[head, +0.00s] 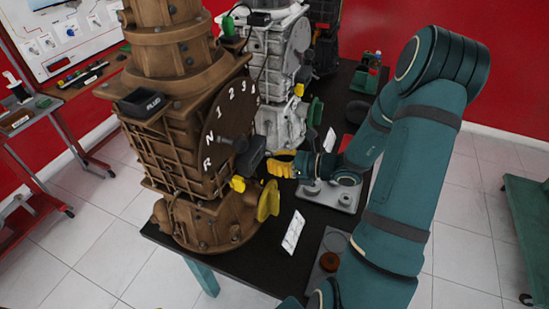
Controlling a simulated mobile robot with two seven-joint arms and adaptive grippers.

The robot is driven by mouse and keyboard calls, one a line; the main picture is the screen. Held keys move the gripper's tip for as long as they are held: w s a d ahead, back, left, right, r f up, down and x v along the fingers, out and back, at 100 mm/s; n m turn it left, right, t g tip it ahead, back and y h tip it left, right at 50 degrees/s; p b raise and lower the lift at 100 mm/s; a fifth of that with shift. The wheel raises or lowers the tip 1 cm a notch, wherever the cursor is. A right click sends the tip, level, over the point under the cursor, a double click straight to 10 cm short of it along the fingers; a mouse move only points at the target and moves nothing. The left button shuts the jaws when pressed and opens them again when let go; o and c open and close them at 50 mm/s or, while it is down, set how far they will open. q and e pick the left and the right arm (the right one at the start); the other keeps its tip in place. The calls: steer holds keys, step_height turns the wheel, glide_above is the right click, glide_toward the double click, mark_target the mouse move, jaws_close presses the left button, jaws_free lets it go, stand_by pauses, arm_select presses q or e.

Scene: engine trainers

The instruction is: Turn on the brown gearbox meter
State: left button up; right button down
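The brown gearbox (170,150) stands upright on a black-topped table at the left. Its round dark dial (220,115) carries the marks R, N and several numbers. A dark block (252,153) sits at the dial's lower right, by the pointer. I cannot tell a separate meter or its switch on the gearbox. My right gripper (282,163), with yellow finger pads, is just right of the dark block. Whether it touches the block, and how far apart its fingers are, is unclear. My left gripper is out of view.
A grey gearbox (278,50) stands behind the brown one. Yellow parts (268,201) stick out near the brown gearbox's base. A white card (293,232) stands on the black tabletop (262,262). A work stand with a panel (70,35) is at the back left.

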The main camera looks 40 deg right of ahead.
steer(key=g+p, duration=0.1)
steer(key=p, duration=0.1)
steer(key=r+g+h+p, duration=0.1)
steer(key=p, duration=0.1)
steer(key=g+h+p, duration=0.1)
steer(key=g+p, duration=0.1)
steer(key=shift+s+d+r, duration=0.2)
steer(key=shift+s+r, duration=0.05)
steer(key=shift+s, duration=0.1)
steer(key=shift+r+p, duration=0.15)
steer(key=shift+p, duration=0.15)
